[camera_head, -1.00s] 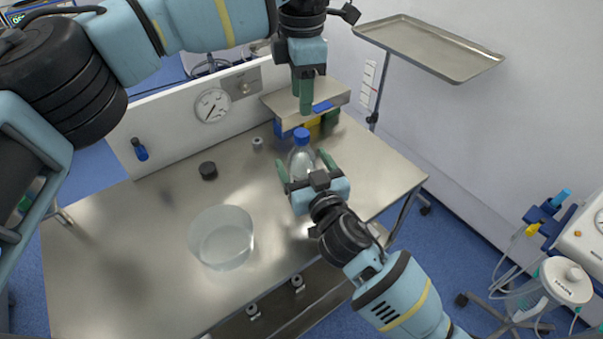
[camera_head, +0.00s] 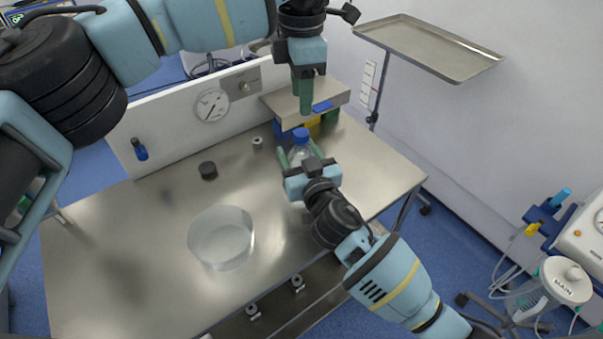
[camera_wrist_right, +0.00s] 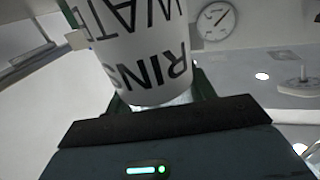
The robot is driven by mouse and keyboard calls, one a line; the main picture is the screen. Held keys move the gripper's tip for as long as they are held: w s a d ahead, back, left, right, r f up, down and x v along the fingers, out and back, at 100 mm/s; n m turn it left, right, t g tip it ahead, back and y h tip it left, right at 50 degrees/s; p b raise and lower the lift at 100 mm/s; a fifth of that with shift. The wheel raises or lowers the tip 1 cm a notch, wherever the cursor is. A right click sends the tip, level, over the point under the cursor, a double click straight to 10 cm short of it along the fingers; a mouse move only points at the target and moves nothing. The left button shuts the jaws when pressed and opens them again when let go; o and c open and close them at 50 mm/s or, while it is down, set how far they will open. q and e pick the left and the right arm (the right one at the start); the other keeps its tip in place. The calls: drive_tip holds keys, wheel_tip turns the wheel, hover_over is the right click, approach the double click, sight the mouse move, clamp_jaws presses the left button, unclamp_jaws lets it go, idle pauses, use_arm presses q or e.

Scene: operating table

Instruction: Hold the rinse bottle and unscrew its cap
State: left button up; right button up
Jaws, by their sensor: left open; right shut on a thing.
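The rinse bottle (camera_head: 300,152) is clear with a blue cap (camera_head: 301,134) and stands upright on the metal table. My right gripper (camera_head: 299,155) is shut on the bottle's body, one finger on each side, and hides its lower part. In the right wrist view the bottle's white label (camera_wrist_right: 150,50) with "RINSE WATER" lettering fills the space between the fingers. My left gripper (camera_head: 302,100) is open and empty, pointing down above the cap and clearly apart from it.
A clear round bowl (camera_head: 221,238) stands on the table (camera_head: 130,250). A raised shelf (camera_head: 290,103) with coloured blocks is behind the bottle. A tray (camera_head: 430,45) stands back right.

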sight(302, 132)
clamp_jaws()
use_arm(q)
drive_tip(key=m, duration=2.7)
drive_tip(key=shift+f, duration=4)
